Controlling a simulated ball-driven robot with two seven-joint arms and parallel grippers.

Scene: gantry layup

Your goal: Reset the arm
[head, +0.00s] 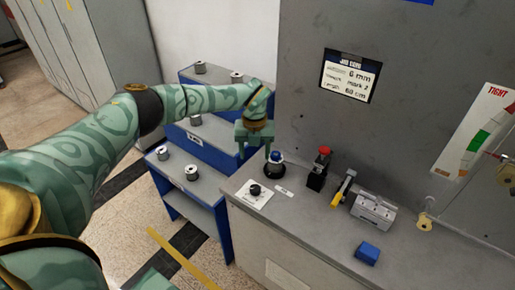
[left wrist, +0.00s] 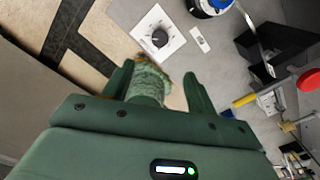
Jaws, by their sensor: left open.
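My left arm (head: 75,150) comes in from the left of the head view, green with a swirl pattern. It reaches out past the near corner of the grey bench. My left gripper (head: 256,148) points down with its two fingers apart and nothing seen between them, above and behind the blue-topped black knob (head: 275,163). In the left wrist view the fingers of the gripper (left wrist: 158,75) are also spread. A green patterned part of my own body shows beyond them. My right gripper is in neither view.
The grey bench (head: 330,240) carries a dial on a white plate (head: 255,190), a red-topped black block (head: 320,168), a silver vise-like block (head: 373,207) and a blue block (head: 367,253). Blue stepped shelves (head: 196,217) with several spools stand left. A grey wall rises behind.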

